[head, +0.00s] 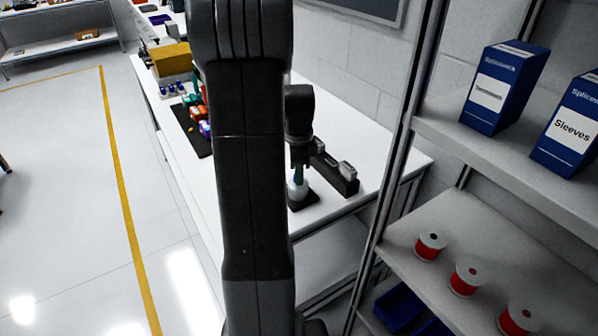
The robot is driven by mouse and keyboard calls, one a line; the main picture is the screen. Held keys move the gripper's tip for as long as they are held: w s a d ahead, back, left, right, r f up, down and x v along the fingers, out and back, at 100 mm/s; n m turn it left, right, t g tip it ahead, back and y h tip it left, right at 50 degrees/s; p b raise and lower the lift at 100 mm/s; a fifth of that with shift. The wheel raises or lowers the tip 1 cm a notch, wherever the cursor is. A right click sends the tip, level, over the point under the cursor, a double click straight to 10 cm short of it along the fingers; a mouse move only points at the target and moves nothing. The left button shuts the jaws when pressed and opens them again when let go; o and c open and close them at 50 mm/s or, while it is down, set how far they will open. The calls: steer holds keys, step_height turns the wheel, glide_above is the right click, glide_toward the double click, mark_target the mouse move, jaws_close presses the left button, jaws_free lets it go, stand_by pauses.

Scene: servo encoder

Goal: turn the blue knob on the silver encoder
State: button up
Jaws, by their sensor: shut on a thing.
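The silver encoder (297,191) stands upright on a small black base near the front edge of the white bench. My gripper (299,172) points down right above it and is shut on the blue knob. Only a sliver of blue-green shows between the fingers, so most of the knob and its angle are hidden. My own arm covers the left side of the encoder's surroundings.
A dark block with grey parts (335,172) lies just right of the encoder. A dark mat (189,127) with coloured items and a yellow box (172,60) are further back. Shelving with blue boxes (505,88) and red spools (430,246) stands close on the right.

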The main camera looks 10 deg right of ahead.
steer(key=shift+w, duration=0.1)
steer(key=o, duration=1)
steer(key=shift+r, duration=0.15)
step_height(320, 180, up, 14)
steer(key=shift+f+b, duration=0.2)
steer(key=shift+b, duration=0.1)
steer(key=shift+f, duration=0.15)
step_height(320, 180, down, 14)
steer(key=shift+r+p, duration=0.15)
steer(key=shift+p, duration=0.15)
